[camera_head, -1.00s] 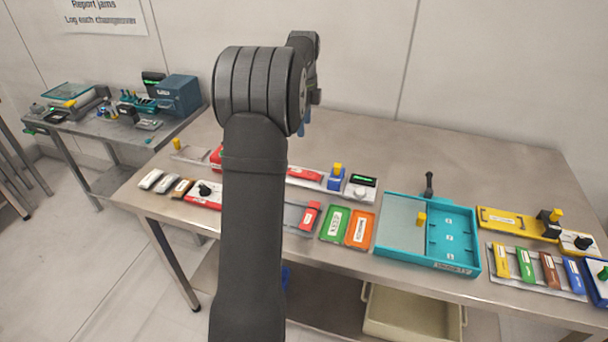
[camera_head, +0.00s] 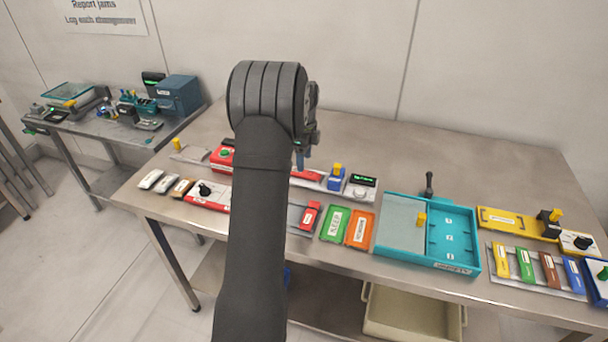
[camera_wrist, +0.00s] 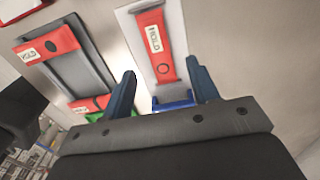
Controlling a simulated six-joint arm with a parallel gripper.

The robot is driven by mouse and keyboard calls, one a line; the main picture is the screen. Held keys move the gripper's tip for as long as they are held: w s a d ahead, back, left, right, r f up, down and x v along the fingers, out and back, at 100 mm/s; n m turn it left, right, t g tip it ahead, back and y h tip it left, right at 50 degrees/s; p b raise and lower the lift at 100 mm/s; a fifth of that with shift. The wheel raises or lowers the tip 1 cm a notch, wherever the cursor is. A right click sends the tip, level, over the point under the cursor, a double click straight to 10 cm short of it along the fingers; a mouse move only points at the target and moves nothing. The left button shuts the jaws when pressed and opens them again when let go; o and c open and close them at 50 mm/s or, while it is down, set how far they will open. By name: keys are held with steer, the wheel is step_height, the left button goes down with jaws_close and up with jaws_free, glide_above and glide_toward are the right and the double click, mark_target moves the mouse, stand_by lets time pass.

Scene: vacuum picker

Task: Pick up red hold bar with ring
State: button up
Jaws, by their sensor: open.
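The red HOLD bar with a ring mark (camera_wrist: 157,42) lies on a pale plate in the upper middle of the wrist view. In the head view its red strip (camera_head: 310,174) shows just right of my gripper (camera_head: 299,159), partly hidden. In the wrist view my gripper (camera_wrist: 161,88) is open, with dark blue fingers apart and nothing held. The bar's ringed end shows just beyond the gap between the fingertips. Another labelled red bar (camera_wrist: 48,46), with a dark round mark, lies on a grey tray to the left.
A blue block with a yellow knob (camera_head: 336,178) stands by the bar's right end. Green (camera_head: 335,223) and orange (camera_head: 360,229) trays lie in front, a teal tray (camera_head: 383,241) to the right. The table's back (camera_head: 430,150) is largely clear.

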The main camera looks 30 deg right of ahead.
mark_target(304, 174)
step_height(304, 174, down, 5)
steer(key=shift+r, duration=0.2)
steer(key=c, duration=1.1)
steer(key=shift+r, duration=0.1)
steer(key=shift+c, duration=0.2)
